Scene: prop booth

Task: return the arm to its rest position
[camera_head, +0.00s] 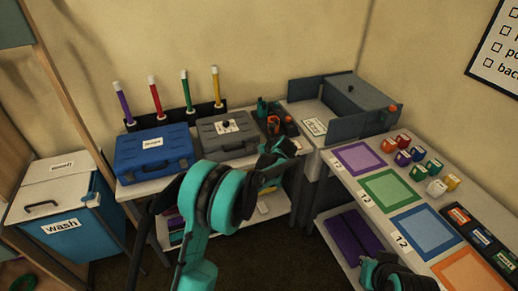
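My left arm, teal and black, rises from the bottom and bends right in front of the back table. Its gripper end (284,152) is at the table's right front edge, right of the grey case. Whether its fingers are open or shut is hard to make out, and I see nothing clearly held. My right arm shows only as a teal and black part (392,274) at the bottom edge, beside the right table. Its fingers are not clear.
The back table holds a blue case (152,150), a grey case (228,131) and several colored tubes. The right table has colored mats (390,190) and several small colored blocks. A blue wash bin (75,232) stands at left. A grey box (350,100) is in the corner.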

